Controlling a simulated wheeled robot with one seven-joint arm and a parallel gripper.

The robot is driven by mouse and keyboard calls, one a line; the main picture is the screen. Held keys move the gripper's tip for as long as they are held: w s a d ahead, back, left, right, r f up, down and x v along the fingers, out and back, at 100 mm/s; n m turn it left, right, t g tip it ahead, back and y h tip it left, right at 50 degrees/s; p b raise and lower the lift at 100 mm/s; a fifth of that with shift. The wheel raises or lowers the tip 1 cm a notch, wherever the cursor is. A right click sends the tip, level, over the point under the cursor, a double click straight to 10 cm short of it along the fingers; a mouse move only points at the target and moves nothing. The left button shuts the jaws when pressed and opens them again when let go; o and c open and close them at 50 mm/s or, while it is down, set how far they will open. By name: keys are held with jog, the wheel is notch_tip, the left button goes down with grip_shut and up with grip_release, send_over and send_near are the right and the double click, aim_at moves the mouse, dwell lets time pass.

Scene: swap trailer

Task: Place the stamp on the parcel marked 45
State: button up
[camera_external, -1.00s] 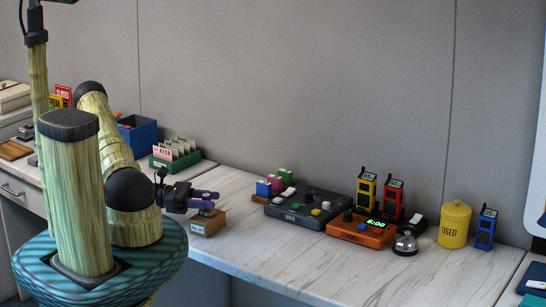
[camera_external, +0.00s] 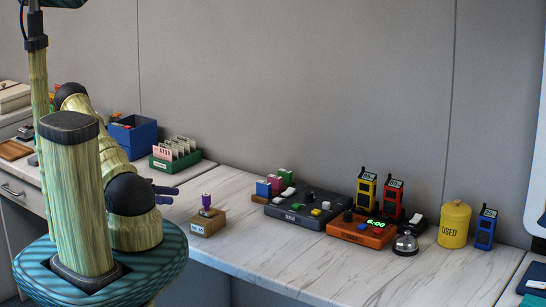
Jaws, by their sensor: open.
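A small purple-topped object (camera_external: 207,201), which looks like the stamp, stands upright on a wooden block (camera_external: 208,224) with a small white label too small to read. The block is on the pale marble-look counter (camera_external: 270,265). The gripper's body is mostly hidden behind my arm. I cannot make out a parcel marked 45.
A dark control panel (camera_external: 310,204) and an orange timer box (camera_external: 362,231) stand to the right. Beyond are a bell (camera_external: 405,244), handheld radios, and a yellow USED canister (camera_external: 454,226). A green card tray (camera_external: 176,157) stands behind. The counter front is clear.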

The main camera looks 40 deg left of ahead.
jog(key=shift+s+a, duration=0.1)
jog(key=shift+a, duration=0.1)
jog(key=shift+d, duration=0.15)
dwell(0.5)
jog(key=shift+d+r+m+g, duration=0.1)
jog(key=shift+d+m+g, duration=0.3)
jog(key=shift+g, duration=0.1)
jog(key=d+m+g, duration=0.1)
jog(key=d+g, duration=0.1)
jog(key=d+m+g+y, duration=0.1)
jog(key=d+m+g, duration=0.1)
jog(key=d+m+g+y, duration=0.1)
jog(key=shift+s+d+r+g, duration=0.15)
jog(key=shift+d+r+g, duration=0.1)
jog(key=shift+d+g, duration=0.15)
jog(key=d+r+m+t+y, duration=0.1)
jog(key=d+r+m+y, duration=0.8)
jog(key=m, duration=0.9)
jog(key=d+y, duration=0.3)
jog(key=y, duration=0.2)
jog(key=shift+s+r+m, duration=0.2)
jog(key=shift+r+m, duration=0.1)
jog(key=shift+r, duration=0.1)
